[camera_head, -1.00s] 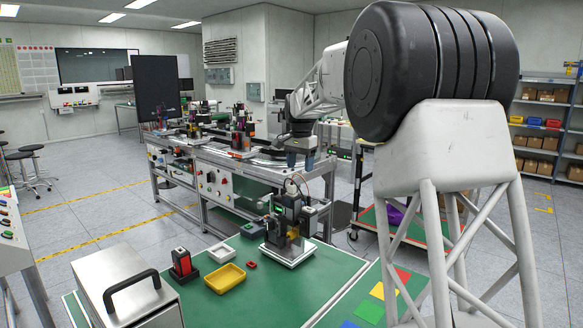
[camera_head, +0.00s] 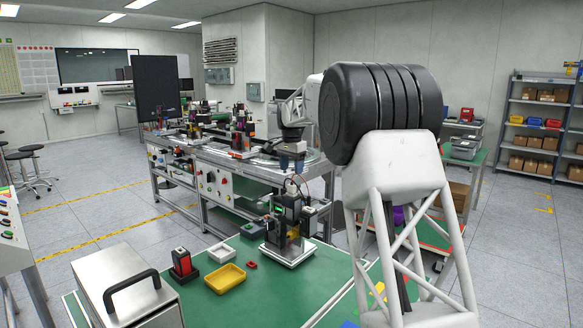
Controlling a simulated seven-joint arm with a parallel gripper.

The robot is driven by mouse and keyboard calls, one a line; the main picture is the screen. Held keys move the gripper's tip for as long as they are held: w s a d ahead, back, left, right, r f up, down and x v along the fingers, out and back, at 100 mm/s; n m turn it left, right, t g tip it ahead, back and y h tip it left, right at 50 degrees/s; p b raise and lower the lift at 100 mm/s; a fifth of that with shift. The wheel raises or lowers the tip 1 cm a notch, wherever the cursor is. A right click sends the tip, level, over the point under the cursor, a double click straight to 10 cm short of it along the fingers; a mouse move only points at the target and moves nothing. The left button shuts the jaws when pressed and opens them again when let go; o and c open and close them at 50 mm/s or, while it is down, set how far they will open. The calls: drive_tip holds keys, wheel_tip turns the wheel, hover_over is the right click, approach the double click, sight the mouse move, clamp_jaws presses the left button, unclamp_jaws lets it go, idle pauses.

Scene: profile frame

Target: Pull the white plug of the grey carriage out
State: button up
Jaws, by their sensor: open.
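My gripper (camera_head: 291,167) is small in the head view, at the far end of my arm. It hangs over the right end of the long profile-frame bench (camera_head: 235,172), pointing down. Its jaws are open, and I see nothing held in them. I cannot make out the grey carriage or its white plug. They are too small to tell or hidden behind my wrist and arm. Whether the gripper touches anything on the bench top is not clear.
Several small stations (camera_head: 240,135) stand along the bench top. In front, a green table (camera_head: 275,293) carries a black device (camera_head: 288,218), a yellow tray (camera_head: 225,278), a white tray (camera_head: 227,249), a red-and-black block (camera_head: 182,263) and a metal case (camera_head: 125,290).

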sight(292, 185)
drive_tip(key=shift+f, duration=0.1)
drive_tip(key=shift+f, duration=3.8)
drive_tip(key=c, duration=1)
drive_tip(key=shift+r, duration=0.1)
drive_tip(key=shift+r, duration=1.05)
drive_tip(key=shift+r, duration=1.35)
drive_tip(key=shift+s+d, duration=0.1)
